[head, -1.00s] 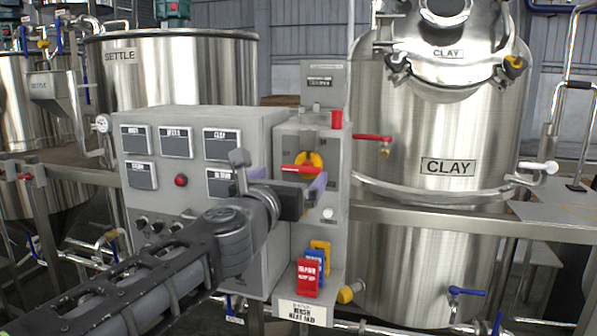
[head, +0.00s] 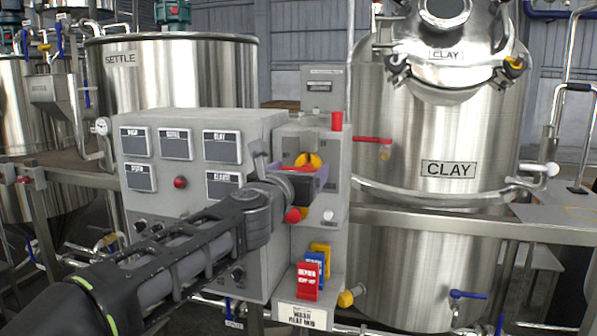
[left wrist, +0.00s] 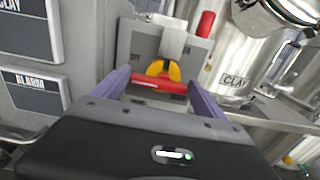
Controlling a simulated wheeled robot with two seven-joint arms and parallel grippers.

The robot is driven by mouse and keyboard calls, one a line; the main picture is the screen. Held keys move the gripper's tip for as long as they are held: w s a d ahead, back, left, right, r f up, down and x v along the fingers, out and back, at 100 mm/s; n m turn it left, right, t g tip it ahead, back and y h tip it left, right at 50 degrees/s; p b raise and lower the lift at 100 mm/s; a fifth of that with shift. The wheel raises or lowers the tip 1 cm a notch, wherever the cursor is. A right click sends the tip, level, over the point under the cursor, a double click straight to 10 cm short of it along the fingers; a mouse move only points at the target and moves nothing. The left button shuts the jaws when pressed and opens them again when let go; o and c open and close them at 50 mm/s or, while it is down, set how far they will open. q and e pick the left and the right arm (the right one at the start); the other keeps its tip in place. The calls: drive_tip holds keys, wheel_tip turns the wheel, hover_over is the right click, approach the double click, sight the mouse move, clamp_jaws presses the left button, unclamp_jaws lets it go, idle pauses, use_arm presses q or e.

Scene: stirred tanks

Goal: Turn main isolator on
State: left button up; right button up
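The main isolator is a rotary switch with a yellow plate (head: 308,160) on the grey control box. Its red handle (left wrist: 158,86) lies about horizontal in the left wrist view, in front of the yellow part (left wrist: 160,70). My right gripper is not in view.
A large grey panel (head: 258,118) with dark labels stands left of the isolator box. A red cylinder (head: 336,121) sits on top of the box. The steel CLAY tank (head: 435,150) stands to the right.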

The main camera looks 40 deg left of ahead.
use_arm(q)
drive_tip(key=c, duration=0.9)
drive_tip(key=shift+m, duration=0.3)
drive_tip(key=m+p, duration=0.1)
drive_tip(key=m, duration=0.2)
drive_tip(key=shift+d+r, duration=0.1)
drive_tip(key=shift+r, duration=0.05)
drive_tip(key=m+p, duration=0.1)
drive_tip(key=m, duration=0.4)
drive_tip(key=shift+w+d+p, duration=0.1)
drive_tip(key=shift+d+p, duration=0.05)
drive_tip(key=shift+p, duration=0.2)
drive_tip(key=m, duration=0.3)
drive_tip(key=m+p, duration=0.1)
drive_tip(key=m, duration=0.1)
drive_tip(key=shift+w+d+m+p, duration=0.1)
drive_tip(key=shift+d+m+p, duration=0.1)
drive_tip(key=shift+m+p, duration=0.15)
drive_tip(key=shift+d+m+p, duration=0.1)
drive_tip(key=shift+m+p, duration=0.3)
drive_tip(key=shift+m, duration=1.45)
